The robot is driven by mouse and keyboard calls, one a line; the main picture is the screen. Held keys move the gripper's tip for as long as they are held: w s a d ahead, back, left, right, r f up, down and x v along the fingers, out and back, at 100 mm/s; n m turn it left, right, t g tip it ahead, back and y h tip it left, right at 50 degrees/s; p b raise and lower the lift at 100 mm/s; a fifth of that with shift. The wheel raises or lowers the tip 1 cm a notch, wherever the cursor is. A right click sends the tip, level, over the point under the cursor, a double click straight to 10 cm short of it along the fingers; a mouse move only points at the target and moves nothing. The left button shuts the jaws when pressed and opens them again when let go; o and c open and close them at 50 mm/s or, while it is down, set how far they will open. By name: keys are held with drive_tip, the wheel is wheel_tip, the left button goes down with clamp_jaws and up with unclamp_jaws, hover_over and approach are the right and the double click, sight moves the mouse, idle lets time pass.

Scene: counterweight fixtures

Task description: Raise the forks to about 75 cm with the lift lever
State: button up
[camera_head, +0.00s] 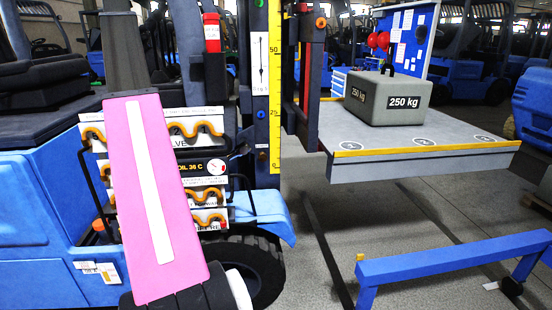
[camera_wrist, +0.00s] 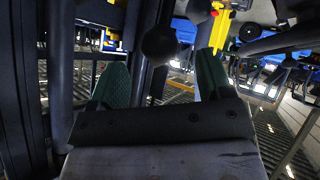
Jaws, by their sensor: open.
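In the wrist view my gripper (camera_wrist: 160,85) is open, its two green fingers apart. A dark round knob (camera_wrist: 160,43) shows between and beyond the fingertips; it may belong to the lift lever, and I cannot tell whether a finger touches it. In the head view my gripper is out of sight. The blue forklift (camera_head: 40,215) stands at the left. Its mast carries a yellow height scale (camera_head: 275,90) marked 0 to above 50. The forks are not clearly visible; a grey platform (camera_head: 365,160) with a yellow front edge stands right of the mast.
A grey 250 kg weight (camera_head: 388,98) sits on the platform. A panel with orange hoses and an oil gauge (camera_head: 217,166) is partly hidden by my pink arm link. A blue barrier (camera_head: 450,258) stands at the front right. Grey floor is clear below the platform.

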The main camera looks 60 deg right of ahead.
drive_tip(key=v, duration=0.6)
drive_tip(key=shift+a, duration=0.25)
drive_tip(key=shift+r, duration=0.15)
idle(0.5)
